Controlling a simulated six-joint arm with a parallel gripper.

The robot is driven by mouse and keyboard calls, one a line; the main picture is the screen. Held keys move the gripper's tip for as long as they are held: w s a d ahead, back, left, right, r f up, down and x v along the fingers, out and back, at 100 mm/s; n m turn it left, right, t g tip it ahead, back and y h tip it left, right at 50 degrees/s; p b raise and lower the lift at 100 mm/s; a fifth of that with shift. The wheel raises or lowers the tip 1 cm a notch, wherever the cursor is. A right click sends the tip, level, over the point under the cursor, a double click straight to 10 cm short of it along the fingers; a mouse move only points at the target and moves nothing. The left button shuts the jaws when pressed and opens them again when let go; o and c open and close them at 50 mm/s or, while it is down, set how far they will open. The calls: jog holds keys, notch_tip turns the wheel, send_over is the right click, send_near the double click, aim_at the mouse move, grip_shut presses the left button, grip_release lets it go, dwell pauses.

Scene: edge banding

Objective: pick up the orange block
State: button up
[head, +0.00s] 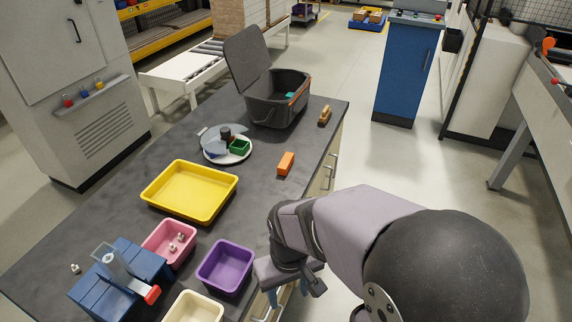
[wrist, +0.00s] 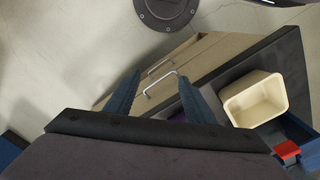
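The orange block (head: 286,163) lies on the dark tabletop near its right edge, to the right of the yellow tray. My gripper (head: 288,293) is in the lower middle of the head view, beside the table's right edge and well nearer than the block. In the wrist view my gripper (wrist: 158,88) has its two blue fingers spread wide apart, with nothing between them but the cabinet front and a drawer handle behind. The orange block does not show in the wrist view.
A yellow tray (head: 190,190), purple bin (head: 226,268), pink bin (head: 168,243) and cream bin (head: 193,308) stand on the table. Behind the block are a round plate (head: 228,150) holding a green box, an open-lidded dark case (head: 277,98) and a brush (head: 325,115). Bare tabletop surrounds the block.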

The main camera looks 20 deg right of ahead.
aim_at(281, 169)
jog(key=w+d+f+n+t+h+b, duration=0.2)
jog(key=w+n, duration=0.5)
jog(key=w, duration=0.4)
jog(key=w+d+f+n+t+h+b, duration=0.2)
jog(key=w+d+n+b, duration=0.4)
jog(key=w, duration=0.5)
jog(key=w+d+f+n+t+h+b, duration=0.2)
jog(key=w+d+n+h+b, duration=0.2)
jog(key=w, duration=0.7)
jog(key=shift+w+d+n+t+h, duration=0.2)
jog(key=shift+d+n, duration=0.4)
jog(key=shift+n, duration=0.55)
jog(key=shift+w+d+n+t+h, duration=0.1)
jog(key=shift+w+d+n+t, duration=0.1)
jog(key=shift+d+n, duration=0.7)
jog(key=w+n+t, duration=0.1)
jog(key=w+n, duration=0.1)
jog(key=w+a+n+t+b, duration=0.1)
jog(key=w+n, duration=0.1)
jog(key=w, duration=0.1)
jog(key=w+a+n+t+b, duration=0.1)
jog(key=w+n, duration=0.1)
jog(key=w, duration=0.1)
jog(key=shift+w+n, duration=0.25)
jog(key=shift+n, duration=0.1)
jog(key=shift+p+x, duration=1.1)
jog(key=shift+x, duration=2.6)
jog(key=shift+d+r+h, duration=0.1)
jog(key=shift+h, duration=0.2)
jog(key=shift+c, duration=0.7)
